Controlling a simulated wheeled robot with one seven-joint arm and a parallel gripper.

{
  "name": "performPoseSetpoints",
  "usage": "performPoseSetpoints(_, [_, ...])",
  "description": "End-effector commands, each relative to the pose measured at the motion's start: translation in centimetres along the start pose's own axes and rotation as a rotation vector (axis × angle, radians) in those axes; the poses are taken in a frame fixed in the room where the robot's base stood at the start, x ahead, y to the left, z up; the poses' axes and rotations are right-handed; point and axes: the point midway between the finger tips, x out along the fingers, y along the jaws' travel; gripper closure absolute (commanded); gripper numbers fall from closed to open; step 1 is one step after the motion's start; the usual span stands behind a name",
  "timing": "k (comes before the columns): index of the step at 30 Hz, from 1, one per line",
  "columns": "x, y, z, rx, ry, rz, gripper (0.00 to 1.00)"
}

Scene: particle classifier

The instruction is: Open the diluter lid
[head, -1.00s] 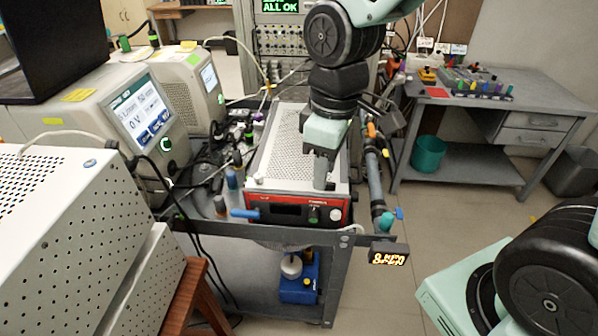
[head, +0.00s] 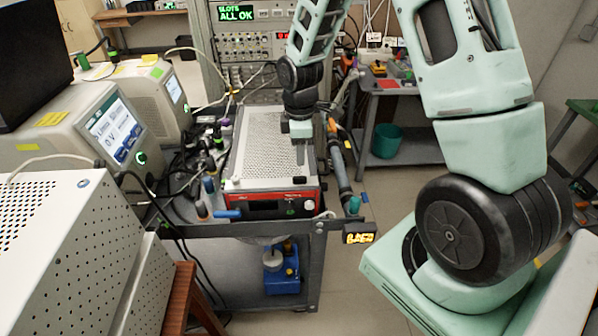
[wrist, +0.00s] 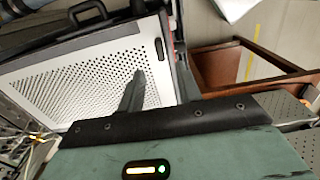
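The diluter appears to be the box with a red front panel (head: 268,205) and a perforated pale lid (head: 250,150), on the cart in the head view. The lid lies flat and looks closed. In the wrist view the perforated lid (wrist: 70,85) fills the upper left, with a black handle (wrist: 88,12) at its far edge. My gripper (head: 301,160) points down over the right part of the lid; its fingers look together and empty. It also shows in the wrist view (wrist: 138,78) over the lid. I cannot tell whether the fingertips touch it.
A grey tube (head: 338,165) runs along the cart's right side. A small lit display (head: 358,238) hangs at the cart's front right corner. Instruments with screens (head: 115,128) and a perforated white case (head: 70,235) stand at left. Floor (head: 335,290) shows in front right of the cart.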

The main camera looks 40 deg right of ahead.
Motion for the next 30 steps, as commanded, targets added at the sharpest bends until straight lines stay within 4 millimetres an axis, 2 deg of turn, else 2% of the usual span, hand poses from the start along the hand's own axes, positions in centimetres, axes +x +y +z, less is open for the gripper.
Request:
performPoseSetpoints(6, [4.2,-0.1,0.0,-0.001,-0.002,-0.004,0.65])
performPoseSetpoints(12, [7.0,0.0,0.0,0.0,-0.001,-0.002,0.65])
performPoseSetpoints(18, [8.2,0.0,0.0,0.0,0.0,0.0,0.65])
performPoseSetpoints(27, [8.4,0.0,0.0,0.0,0.0,0.001,0.65])
performPoseSetpoints(30, [8.4,0.0,0.0,0.0,0.0,0.001,0.93])
